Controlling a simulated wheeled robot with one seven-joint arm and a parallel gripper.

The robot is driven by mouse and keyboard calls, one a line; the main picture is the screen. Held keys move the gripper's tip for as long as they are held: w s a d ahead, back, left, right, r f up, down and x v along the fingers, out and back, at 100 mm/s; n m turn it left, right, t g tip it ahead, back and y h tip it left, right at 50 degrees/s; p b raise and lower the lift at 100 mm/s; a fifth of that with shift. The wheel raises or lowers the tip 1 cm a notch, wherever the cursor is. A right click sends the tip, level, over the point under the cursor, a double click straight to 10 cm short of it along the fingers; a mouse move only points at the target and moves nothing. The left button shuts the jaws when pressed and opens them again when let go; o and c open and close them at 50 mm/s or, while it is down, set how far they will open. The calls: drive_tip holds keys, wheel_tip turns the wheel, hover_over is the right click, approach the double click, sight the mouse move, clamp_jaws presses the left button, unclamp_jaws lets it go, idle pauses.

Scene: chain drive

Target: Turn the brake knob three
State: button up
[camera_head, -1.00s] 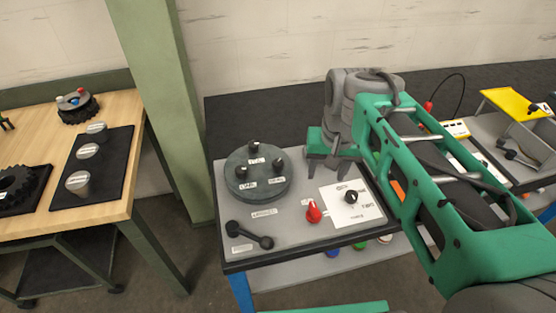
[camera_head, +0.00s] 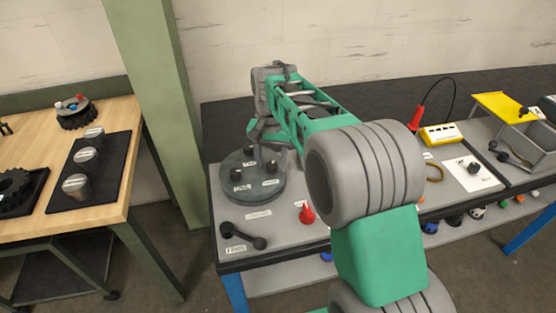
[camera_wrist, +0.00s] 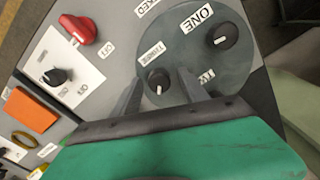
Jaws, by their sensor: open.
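The round dark grey disc (camera_head: 252,192) stands on the grey bench and carries black knobs. In the wrist view, the knob (camera_wrist: 158,82) beside the label that appears to read THREE has a white mark on its top. My gripper (camera_wrist: 158,92) is open, with one finger on each side of this knob in the picture. I cannot tell how far above it the fingertips are. The knob by the label ONE (camera_wrist: 225,36) is farther off. Another label is partly hidden by the right finger. In the head view, my gripper (camera_head: 264,134) is over the disc's back edge.
A red knob (camera_head: 307,213) stands right of the disc. A black double-ended handle (camera_head: 243,236) lies in front. The wrist view shows a black dial on a white plate (camera_wrist: 58,76) and an orange block (camera_wrist: 30,110). A green post (camera_head: 160,110) stands left of the bench.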

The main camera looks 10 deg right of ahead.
drive_tip(key=shift+c, duration=0.4)
drive_tip(key=shift+d, duration=0.1)
clamp_jaws()
